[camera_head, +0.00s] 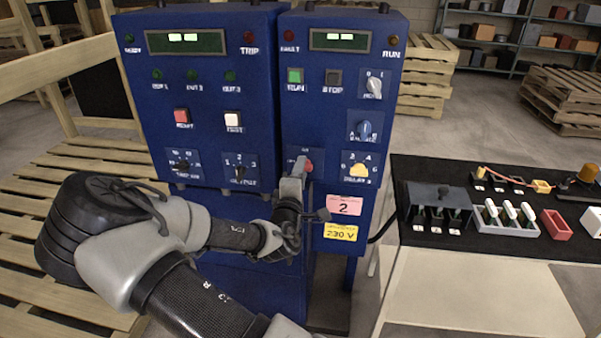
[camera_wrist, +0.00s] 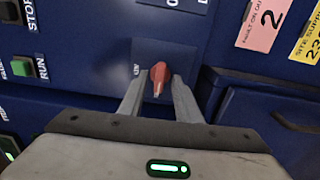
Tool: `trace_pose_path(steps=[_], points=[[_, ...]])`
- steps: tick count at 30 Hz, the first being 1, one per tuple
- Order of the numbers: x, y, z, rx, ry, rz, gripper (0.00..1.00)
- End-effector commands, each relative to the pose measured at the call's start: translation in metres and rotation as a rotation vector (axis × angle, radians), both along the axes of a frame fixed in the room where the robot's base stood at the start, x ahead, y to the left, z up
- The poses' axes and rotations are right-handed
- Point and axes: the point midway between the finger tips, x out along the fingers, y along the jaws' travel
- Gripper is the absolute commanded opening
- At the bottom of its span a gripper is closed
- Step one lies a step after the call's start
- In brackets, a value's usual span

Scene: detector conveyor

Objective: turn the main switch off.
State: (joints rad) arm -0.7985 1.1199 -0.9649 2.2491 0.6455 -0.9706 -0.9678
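A red rotary switch (camera_head: 309,166) sits low on the left side of the right blue cabinet's front. It is the only red knob in view, and its label is too small to read. In the wrist view the red switch (camera_wrist: 160,74) stands on a blue plate, its pale pointer line towards the picture's bottom. My gripper (camera_head: 300,168) is at this switch. In the wrist view my gripper's two fingers (camera_wrist: 158,88) stand one on each side of the knob, with a narrow gap visible, so they look open around it.
Other knobs on this panel are grey (camera_head: 374,85), blue (camera_head: 364,130) and yellow (camera_head: 359,171). A green RUN button (camera_head: 295,76) and dark STOP button (camera_head: 333,78) sit above. The left cabinet (camera_head: 258,100) stands close beside. A black-topped table (camera_head: 420,175) holds parts at right.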

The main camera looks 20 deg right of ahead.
Motion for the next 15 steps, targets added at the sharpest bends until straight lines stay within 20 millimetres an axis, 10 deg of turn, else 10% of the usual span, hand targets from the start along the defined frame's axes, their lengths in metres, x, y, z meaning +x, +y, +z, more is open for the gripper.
trace_pose_path(steps=[15], points=[[-0.067, 0.047, 0.0, 0.0, 0.002, 0.004, 0.3]])
